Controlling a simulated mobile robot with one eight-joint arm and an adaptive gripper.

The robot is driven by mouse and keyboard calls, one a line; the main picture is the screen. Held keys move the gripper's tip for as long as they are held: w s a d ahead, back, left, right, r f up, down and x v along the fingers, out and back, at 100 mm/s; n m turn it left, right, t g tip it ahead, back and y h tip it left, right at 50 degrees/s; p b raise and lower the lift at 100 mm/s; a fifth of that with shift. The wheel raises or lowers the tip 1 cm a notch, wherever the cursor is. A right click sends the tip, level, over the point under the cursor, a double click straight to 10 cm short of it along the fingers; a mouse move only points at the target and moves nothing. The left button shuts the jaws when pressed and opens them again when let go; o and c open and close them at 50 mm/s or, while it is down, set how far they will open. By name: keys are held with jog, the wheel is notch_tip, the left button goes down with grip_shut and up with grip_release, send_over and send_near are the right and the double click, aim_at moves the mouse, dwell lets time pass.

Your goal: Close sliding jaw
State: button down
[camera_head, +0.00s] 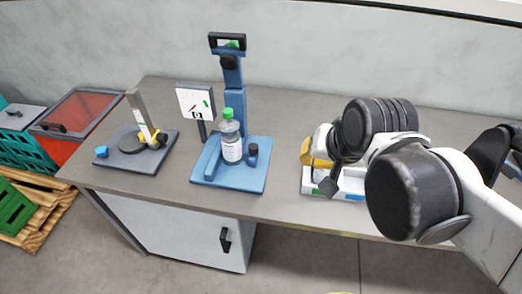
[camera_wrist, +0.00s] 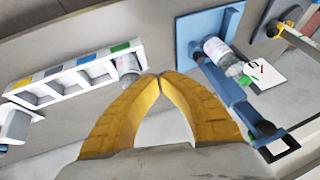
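A blue fixture (camera_head: 238,185) stands on the bench, with a clear, white-labelled bottle (camera_head: 232,145) with a green cap upright on its base. A blue block (camera_head: 212,157) is left of the bottle, and a black-topped post (camera_head: 252,152) is to its right; I cannot tell which is the sliding jaw. The fixture (camera_wrist: 184,40) and bottle (camera_wrist: 217,50) also show in the wrist view. My gripper (camera_wrist: 160,76) has its yellow fingers together at the tips, with nothing between them. In the head view my gripper (camera_head: 318,172) is right of the fixture, apart from it.
A white rack (camera_wrist: 70,88) with coloured tabs and open slots holds another bottle (camera_wrist: 128,66) at its end. A white panel (camera_head: 196,102) stands behind the fixture's left side. A dark plate with a reel (camera_head: 134,143) lies farther left. Bare bench separates fixture and rack.

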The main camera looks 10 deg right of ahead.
aim_at(255, 151)
jog(key=w+f+m+g+y+p, duration=0.15)
jog(key=w+f+m, duration=0.25)
jog(key=w+m, duration=0.5)
jog(key=w+f+m+g+y+p, duration=0.1)
jog(key=w+f+m+g+y, duration=0.2)
jog(key=w+m, duration=0.6)
jog(key=a+f+b, duration=0.1)
jog(key=f, duration=0.2)
jog(key=a+f+m+b, duration=0.1)
jog(key=f, duration=0.3)
jog(key=a+f+m+h+b, duration=0.1)
jog(key=a+f, duration=0.1)
jog(key=f, duration=0.1)
jog(key=shift+s+f+t, duration=0.2)
jog(key=shift+f+t, duration=0.05)
jog(key=shift+f, duration=0.05)
jog(key=w+a, duration=0.1)
jog(key=a+b, duration=0.1)
jog(key=a, duration=0.1)
jog(key=shift+w, duration=0.35)
jog(key=shift+w+a, duration=0.25)
jog(key=shift+r, duration=0.1)
jog(key=shift+w+a, duration=0.25)
jog(key=shift+a, duration=0.45)
jog(key=shift+w+a, duration=0.2)
jog(key=shift+a, duration=0.5)
jog(key=shift+d, duration=0.1)
